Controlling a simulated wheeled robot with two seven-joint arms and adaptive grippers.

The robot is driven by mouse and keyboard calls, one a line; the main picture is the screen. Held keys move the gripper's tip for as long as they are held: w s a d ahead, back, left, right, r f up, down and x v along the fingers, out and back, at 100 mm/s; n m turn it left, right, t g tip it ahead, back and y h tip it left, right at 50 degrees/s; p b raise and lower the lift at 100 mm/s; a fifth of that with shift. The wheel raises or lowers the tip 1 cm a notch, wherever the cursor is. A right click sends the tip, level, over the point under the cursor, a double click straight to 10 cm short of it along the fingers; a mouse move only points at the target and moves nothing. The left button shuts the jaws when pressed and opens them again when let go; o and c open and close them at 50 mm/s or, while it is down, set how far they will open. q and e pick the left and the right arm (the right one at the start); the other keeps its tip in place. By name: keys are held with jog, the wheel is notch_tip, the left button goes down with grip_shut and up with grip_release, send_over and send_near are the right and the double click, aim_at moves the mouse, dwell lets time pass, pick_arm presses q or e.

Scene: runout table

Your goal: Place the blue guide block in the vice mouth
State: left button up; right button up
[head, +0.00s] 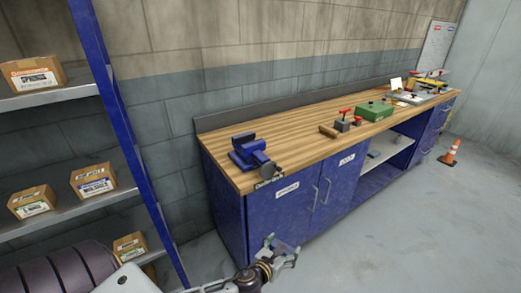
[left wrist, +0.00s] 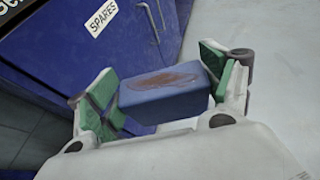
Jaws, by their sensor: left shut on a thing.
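The blue guide block (left wrist: 160,92) has a brown smear on its upper face. It sits between the green pads of my left gripper (left wrist: 168,88), which is shut on it. In the head view my left gripper (head: 283,252) is low in front of the bench's left cabinet, below and slightly right of the vice. The block is hard to make out there against the blue cabinet. The blue vice (head: 246,150) stands on the left end of the wooden bench top (head: 290,125). Its mouth is too small to judge. My right gripper is out of view.
A blue-posted shelf (head: 60,200) with cartons stands at the left. On the bench, right of the vice, are a wooden-handled tool (head: 328,131), red-handled clamps (head: 343,122) and a green box (head: 374,110).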

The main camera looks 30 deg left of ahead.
pick_arm(q)
jog(key=shift+w+d, duration=0.2)
jog(key=shift+d, duration=0.1)
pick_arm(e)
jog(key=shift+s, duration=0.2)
pick_arm(q)
jog(key=shift+w+r, duration=0.1)
jog(key=shift+r, duration=0.1)
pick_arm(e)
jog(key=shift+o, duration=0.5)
